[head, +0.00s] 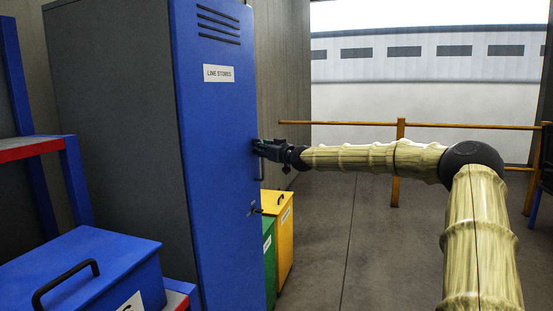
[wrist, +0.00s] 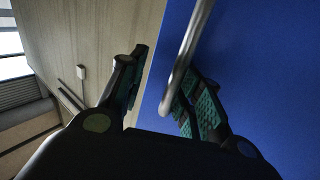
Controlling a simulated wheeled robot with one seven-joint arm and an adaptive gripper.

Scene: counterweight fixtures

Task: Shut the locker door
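The blue locker door (head: 222,130), labelled "LINE STORES", stands upright at the left of the head view. It looks flush or nearly flush with the grey locker body (head: 120,120); any small gap is hidden. My gripper (head: 258,147) is at the door's right edge, beside the vertical handle (head: 262,172). In the wrist view my gripper (wrist: 168,95) has its fingers spread apart. The blue door (wrist: 260,80) fills the right side, and the grey bar handle (wrist: 188,52) passes in front of the right finger. The left finger is against the wall background. Contact cannot be told.
A latch (head: 254,208) sits low on the door. A yellow bin (head: 284,225) and a green bin (head: 269,255) stand beyond the locker. A blue lidded box (head: 75,270) is front left. A wooden rail (head: 330,123) crosses behind; the floor between is clear.

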